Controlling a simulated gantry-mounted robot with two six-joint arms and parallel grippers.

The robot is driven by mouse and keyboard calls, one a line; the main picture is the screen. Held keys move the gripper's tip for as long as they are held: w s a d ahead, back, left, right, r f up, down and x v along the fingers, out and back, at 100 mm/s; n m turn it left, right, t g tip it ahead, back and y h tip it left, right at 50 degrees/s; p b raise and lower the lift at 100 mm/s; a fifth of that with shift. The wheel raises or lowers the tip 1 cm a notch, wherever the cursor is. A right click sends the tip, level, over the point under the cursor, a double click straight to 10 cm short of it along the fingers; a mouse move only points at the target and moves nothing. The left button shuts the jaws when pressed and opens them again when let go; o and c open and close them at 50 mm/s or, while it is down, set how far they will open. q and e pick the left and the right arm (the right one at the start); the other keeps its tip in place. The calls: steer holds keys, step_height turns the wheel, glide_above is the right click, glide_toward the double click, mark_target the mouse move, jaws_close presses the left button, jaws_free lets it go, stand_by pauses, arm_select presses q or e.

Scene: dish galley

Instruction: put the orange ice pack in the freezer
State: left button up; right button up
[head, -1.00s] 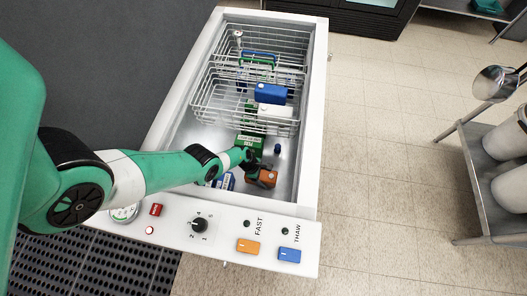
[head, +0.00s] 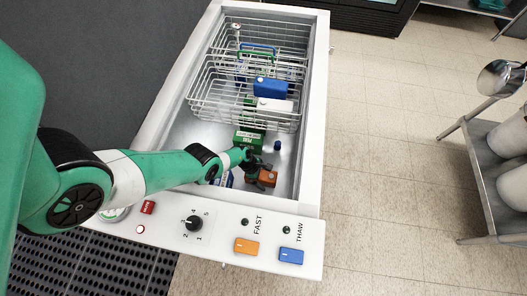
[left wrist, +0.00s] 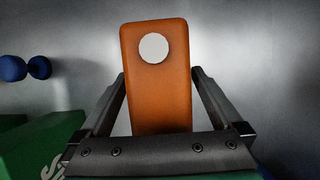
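The orange ice pack (head: 267,178) is inside the open chest freezer (head: 311,175), at its near end, low down. Whether it touches the floor there is unclear. My left gripper (head: 257,170) reaches down into the freezer at the pack. In the left wrist view the pack (left wrist: 158,95), with a round white cap, stands between the two fingers (left wrist: 158,80). My right gripper is not in view.
A green box (head: 249,138), a small blue item (head: 277,146) and a blue-white item lie close around the gripper. Wire baskets (head: 225,98) holding blue and white packs fill the far part. The control panel (head: 215,238) edges the near side.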

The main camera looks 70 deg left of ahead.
arm_select(q)
steer(key=shift+r, duration=0.1)
steer(key=shift+r+p, duration=0.3)
steer(key=shift+p, duration=0.1)
steer(key=p+v, duration=1.1)
steer(key=shift+s+a+r, duration=0.15)
steer(key=shift+s+r, duration=0.05)
steer(key=shift+r, duration=0.1)
